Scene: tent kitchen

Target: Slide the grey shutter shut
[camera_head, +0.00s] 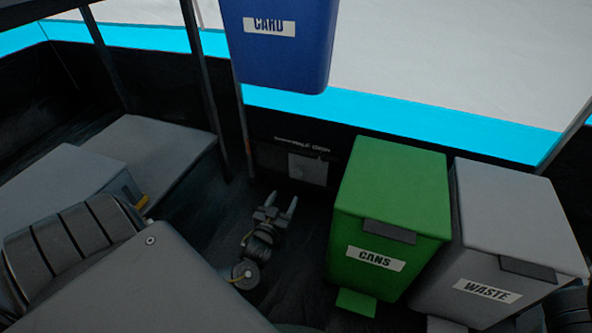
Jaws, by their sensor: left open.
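A small grey panel (308,169), which looks like the grey shutter, is set low in the dark wall behind the floor. Faint pale lettering runs above it, too small to read. I cannot tell how far the shutter is open. My left gripper (282,199) is in front of and a little to the left of the panel, low near the dark floor. Its two fingers are apart, point towards the wall and hold nothing. It appears clear of the panel. My right gripper is not in view.
A green CANS bin (390,190) stands just right of the panel, with a grey WASTE bin (515,215) beside it. A blue CARD bin (280,60) is above. Grey boxes (145,160) stand at left. Dark floor is clear around my left gripper.

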